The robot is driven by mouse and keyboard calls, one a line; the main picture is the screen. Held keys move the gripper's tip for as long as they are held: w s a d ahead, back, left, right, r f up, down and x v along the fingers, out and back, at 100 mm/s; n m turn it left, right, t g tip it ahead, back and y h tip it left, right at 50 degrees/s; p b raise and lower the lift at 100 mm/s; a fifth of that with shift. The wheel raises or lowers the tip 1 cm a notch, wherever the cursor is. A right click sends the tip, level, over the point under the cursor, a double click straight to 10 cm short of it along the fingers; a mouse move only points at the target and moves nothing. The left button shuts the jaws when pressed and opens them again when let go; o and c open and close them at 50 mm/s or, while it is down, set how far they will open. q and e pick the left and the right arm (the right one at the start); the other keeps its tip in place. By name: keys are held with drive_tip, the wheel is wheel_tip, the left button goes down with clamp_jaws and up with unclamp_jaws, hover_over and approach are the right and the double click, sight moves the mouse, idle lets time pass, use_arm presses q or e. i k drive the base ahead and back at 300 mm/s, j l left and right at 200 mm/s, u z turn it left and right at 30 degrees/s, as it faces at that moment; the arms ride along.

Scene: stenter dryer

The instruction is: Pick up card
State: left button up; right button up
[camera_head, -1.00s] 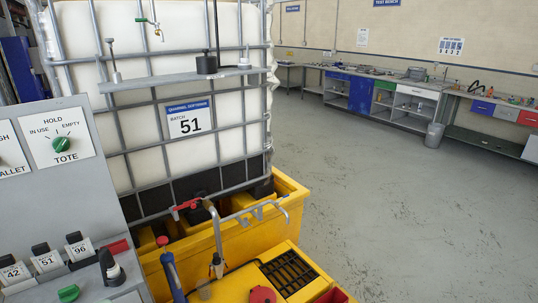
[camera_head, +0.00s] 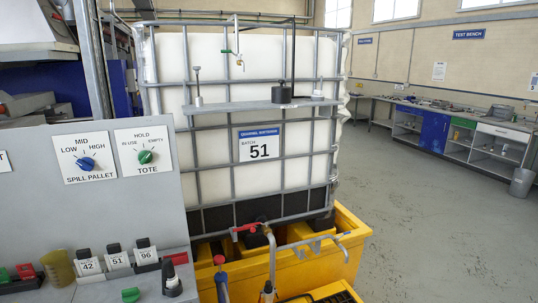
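Several numbered cards stand in a row on the ledge of the grey panel at lower left. They are card 42 (camera_head: 89,265), card 51 (camera_head: 118,260) and card 96 (camera_head: 146,255), white with black tops. A large white tote (camera_head: 262,100) in a metal cage bears a label reading batch 51 (camera_head: 258,145). The task line does not say which card is meant. Neither of my grippers is in view.
The grey control panel (camera_head: 40,215) has a blue spill pallet knob (camera_head: 86,163) and a green tote knob (camera_head: 145,157). The tote stands on a yellow spill pallet (camera_head: 350,245) with pipes in front. Workbenches (camera_head: 500,145) line the back right. Grey floor (camera_head: 440,235) is open at right.

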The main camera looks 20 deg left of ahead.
sight(116, 259)
drive_tip(key=u, duration=2)
